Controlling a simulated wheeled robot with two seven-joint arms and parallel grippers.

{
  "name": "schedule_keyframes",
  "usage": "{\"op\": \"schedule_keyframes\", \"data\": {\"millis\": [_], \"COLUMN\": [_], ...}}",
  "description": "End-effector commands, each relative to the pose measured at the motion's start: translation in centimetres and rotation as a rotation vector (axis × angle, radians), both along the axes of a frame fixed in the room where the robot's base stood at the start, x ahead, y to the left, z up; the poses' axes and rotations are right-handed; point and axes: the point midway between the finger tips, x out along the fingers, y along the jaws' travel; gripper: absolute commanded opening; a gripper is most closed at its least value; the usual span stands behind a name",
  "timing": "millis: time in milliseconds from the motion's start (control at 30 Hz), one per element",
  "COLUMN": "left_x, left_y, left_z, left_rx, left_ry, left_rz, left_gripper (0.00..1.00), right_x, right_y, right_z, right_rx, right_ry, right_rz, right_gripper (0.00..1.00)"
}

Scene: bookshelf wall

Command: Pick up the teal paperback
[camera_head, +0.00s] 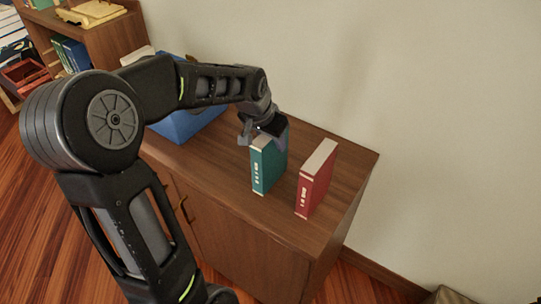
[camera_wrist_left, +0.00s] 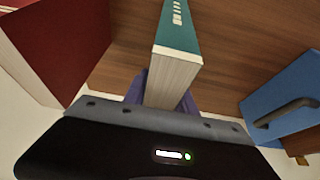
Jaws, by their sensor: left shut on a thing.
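The teal paperback (camera_head: 266,166) stands upright on the wooden cabinet top, with white marks on its spine. My left gripper (camera_head: 264,135) is at the book's top from above and is shut on it. In the left wrist view the teal paperback (camera_wrist_left: 178,30) shows its spine and pale page edge, and it runs down between the fingers of my left gripper (camera_wrist_left: 165,92). The fingers are partly hidden behind the book. My right gripper is not in view.
A red book (camera_head: 316,180) stands upright just right of the teal one, with a gap between them. A blue bin (camera_head: 185,124) sits at the cabinet's back left. The cabinet top (camera_head: 345,162) is bare toward its right edge. A wall rises behind.

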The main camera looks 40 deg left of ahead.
Motion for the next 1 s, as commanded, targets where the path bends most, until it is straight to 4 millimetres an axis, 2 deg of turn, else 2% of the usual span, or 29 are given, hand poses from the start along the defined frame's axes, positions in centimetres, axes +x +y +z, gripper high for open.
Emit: {"op": "schedule_keyframes", "data": {"millis": [267,333,800,1000], "left_x": [0.1,0.1,0.1,0.1], "left_y": [0.0,0.1,0.0,0.0], "left_z": [0.9,1.3,9.4,10.7], "left_rx": [0.001,0.002,0.001,0.001], "left_ry": [-0.003,-0.006,-0.006,-0.005], "left_rz": [0.000,0.001,0.000,0.000], "left_gripper": [0.00,0.00,0.00,0.00], "right_x": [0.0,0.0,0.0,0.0], "right_y": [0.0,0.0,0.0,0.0], "right_z": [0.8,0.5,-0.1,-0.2], "right_rx": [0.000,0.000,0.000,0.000], "right_ry": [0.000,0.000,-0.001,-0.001], "right_rz": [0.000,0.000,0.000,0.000], "right_gripper": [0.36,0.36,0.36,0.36]}}
